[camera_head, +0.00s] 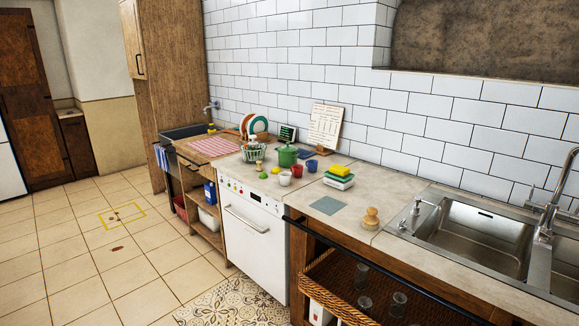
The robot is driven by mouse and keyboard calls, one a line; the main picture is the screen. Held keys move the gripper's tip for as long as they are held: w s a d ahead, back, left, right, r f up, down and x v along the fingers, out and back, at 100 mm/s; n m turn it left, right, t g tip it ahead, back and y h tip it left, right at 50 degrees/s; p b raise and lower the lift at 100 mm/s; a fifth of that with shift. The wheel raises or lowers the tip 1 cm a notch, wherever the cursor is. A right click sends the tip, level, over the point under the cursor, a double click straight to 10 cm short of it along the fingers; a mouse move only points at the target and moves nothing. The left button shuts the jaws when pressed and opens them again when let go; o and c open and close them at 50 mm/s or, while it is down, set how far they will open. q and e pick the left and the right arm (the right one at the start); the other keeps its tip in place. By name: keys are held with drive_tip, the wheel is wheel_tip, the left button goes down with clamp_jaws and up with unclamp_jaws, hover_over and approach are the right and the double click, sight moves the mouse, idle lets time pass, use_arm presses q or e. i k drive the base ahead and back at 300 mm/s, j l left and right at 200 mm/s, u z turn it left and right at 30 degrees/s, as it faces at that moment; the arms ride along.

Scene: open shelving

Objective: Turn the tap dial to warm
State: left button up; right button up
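A chrome tap (549,205) with a tall curved spout stands behind the steel sink (450,262) at the right. Small metal fittings (416,207) stand on the sink's left rim; I cannot tell whether one is a dial. A second, smaller tap (211,106) is on the tiled wall above a dark basin (185,131) at the back. No dial marking or warm setting can be read on either tap. Neither of my grippers is in view.
A white dishwasher (257,240) stands under the counter. The worktop holds a green pot (287,156), cups, sponges (340,170) and a wooden brush (371,217). A wicker basket (345,285) holds glasses below. The tiled floor (90,270) at left is mostly clear.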

sight(544, 238)
drive_tip(key=z, duration=1.8)
